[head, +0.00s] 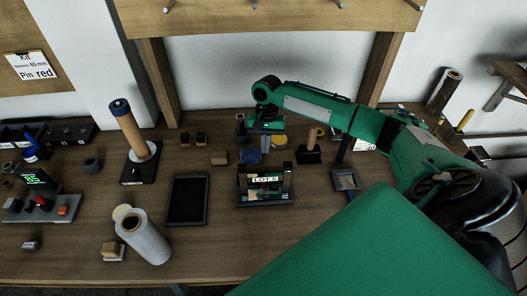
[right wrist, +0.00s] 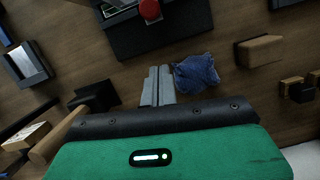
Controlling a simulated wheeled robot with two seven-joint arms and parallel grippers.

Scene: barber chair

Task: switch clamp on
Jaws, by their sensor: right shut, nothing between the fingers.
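A dark fixture (head: 265,198) with a label reading LOTS and upright posts stands on the bench in the middle of the head view. It looks like the clamp, but I cannot be sure. In the right wrist view a dark base (right wrist: 165,40) with a red round knob (right wrist: 150,9) lies beyond my fingertips and appears to be the same fixture. My right gripper (head: 266,145) is behind the fixture in the head view, its fingers pointing down. In the right wrist view its fingers (right wrist: 157,85) are together and empty, apart from the knob. My left gripper is out of view.
A crumpled blue cloth (right wrist: 197,73) lies beside my right fingers. A black tablet (head: 187,200), a white roll (head: 143,238) and a spindle stand (head: 132,130) are to the left. A device with a green display (head: 42,205) is at far left. Small wooden blocks (head: 219,158) lie nearby.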

